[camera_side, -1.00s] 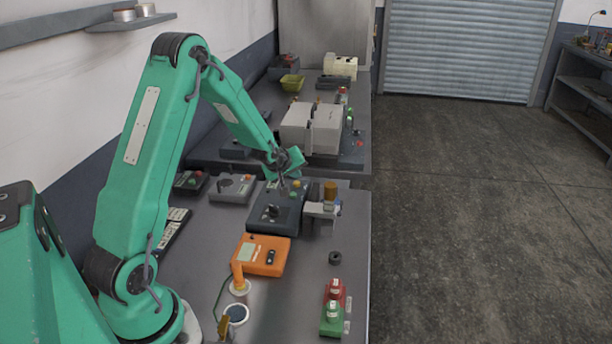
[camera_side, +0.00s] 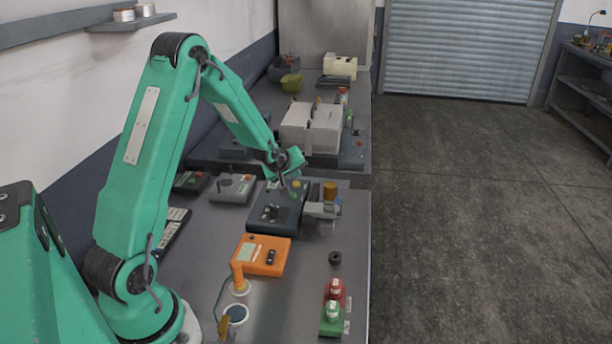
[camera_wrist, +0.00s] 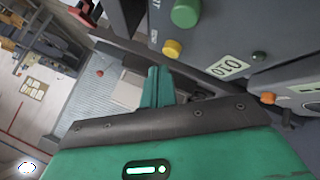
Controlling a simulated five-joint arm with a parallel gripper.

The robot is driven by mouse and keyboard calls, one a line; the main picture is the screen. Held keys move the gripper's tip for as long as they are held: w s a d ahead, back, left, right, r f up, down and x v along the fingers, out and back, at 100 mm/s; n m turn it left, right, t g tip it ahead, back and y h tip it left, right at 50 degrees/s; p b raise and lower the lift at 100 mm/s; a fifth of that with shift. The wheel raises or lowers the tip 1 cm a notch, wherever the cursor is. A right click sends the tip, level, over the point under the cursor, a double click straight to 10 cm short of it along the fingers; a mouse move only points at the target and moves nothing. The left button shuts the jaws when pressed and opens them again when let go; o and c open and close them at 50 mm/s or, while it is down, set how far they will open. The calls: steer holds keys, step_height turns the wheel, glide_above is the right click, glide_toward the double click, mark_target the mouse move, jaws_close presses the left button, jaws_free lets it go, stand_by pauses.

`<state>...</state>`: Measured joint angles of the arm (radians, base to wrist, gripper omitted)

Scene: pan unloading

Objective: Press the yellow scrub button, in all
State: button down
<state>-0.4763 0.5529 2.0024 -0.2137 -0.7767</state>
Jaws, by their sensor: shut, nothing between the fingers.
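The yellow button (camera_wrist: 172,48) sits on the face of a dark grey control box, beside a larger green button (camera_wrist: 186,12). It also shows as a small yellow spot in the side view (camera_side: 296,184), at the back of the dark box (camera_side: 262,222). My gripper (camera_wrist: 157,72) is shut and empty, with its green fingertips just short of the yellow button in the wrist view. I cannot tell whether they touch it. In the side view my gripper (camera_side: 284,184) hangs low over the back of the box and its tips are partly hidden.
An orange box (camera_side: 250,262) stands in front of the dark box. A metal fixture with an amber cap (camera_side: 330,190) stands close on its right. A grey box (camera_side: 232,188) is on its left.

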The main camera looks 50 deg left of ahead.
steer(key=shift+f, duration=1)
stand_by(1.8)
steer(key=shift+r, duration=1)
step_height(320, 180, up, 5)
stand_by(0.8)
stand_by(0.6)
